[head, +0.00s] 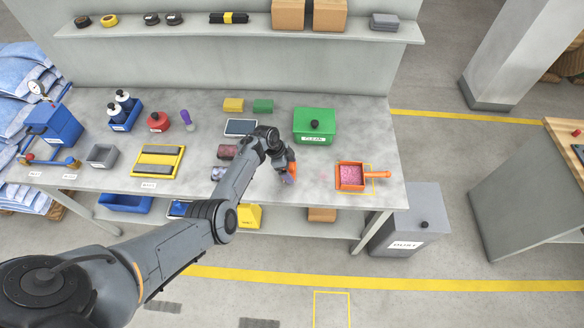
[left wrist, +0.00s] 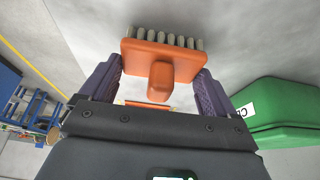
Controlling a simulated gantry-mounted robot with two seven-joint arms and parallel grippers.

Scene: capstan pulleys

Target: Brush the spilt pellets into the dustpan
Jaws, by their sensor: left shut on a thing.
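The orange dustpan (head: 339,187) lies on the bench near its front right, its handle pointing right. Pink pellets (head: 351,176) cover its floor. A faint pinkish patch shows on the bench left of the pan; single pellets are too small to tell. My left gripper (head: 288,172) is left of the dustpan, low over the bench, shut on the orange brush (head: 293,171). In the left wrist view the brush (left wrist: 160,54) sits between the purple fingers (left wrist: 160,80), with pale bristles facing outward. Whether the bristles touch the bench cannot be told. My right gripper is not in view.
Dark-red cylinders (head: 227,152) and a tablet (head: 241,127) lie near my left arm. A yellow-barred tray (head: 158,161) is farther left. A grey dust bin (head: 410,220) stands on the floor at right.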

